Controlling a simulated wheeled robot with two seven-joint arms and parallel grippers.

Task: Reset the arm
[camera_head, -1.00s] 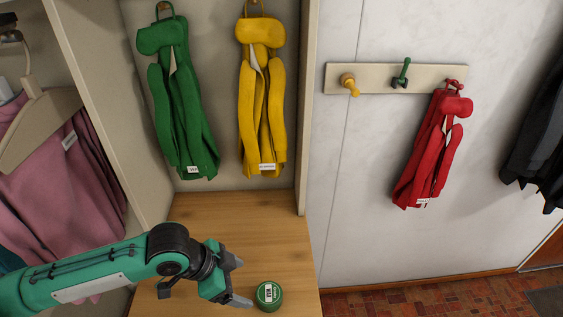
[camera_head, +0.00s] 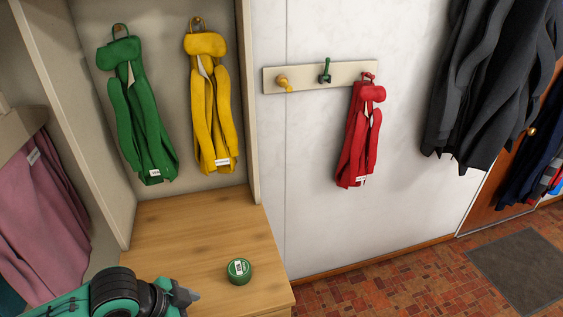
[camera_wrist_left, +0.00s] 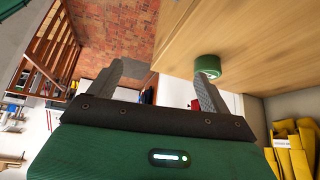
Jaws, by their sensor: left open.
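My left gripper (camera_head: 188,297) is at the bottom left of the head view, low by the front part of the wooden bench top (camera_head: 190,225). In the left wrist view its two fingers (camera_wrist_left: 165,85) are spread apart with nothing between them. A small round green tin (camera_head: 239,271) with a white label sits on the bench, to the right of the gripper and apart from it. The tin also shows in the left wrist view (camera_wrist_left: 208,66), beyond one fingertip. My right gripper is not in view.
A green jacket (camera_head: 140,115) and a yellow jacket (camera_head: 209,100) hang above the bench. A red jacket (camera_head: 359,135) hangs from a peg rail (camera_head: 300,78) on the white wall. Dark coats (camera_head: 480,80) hang at the right. The brick floor (camera_head: 400,285) has a grey mat (camera_head: 520,265).

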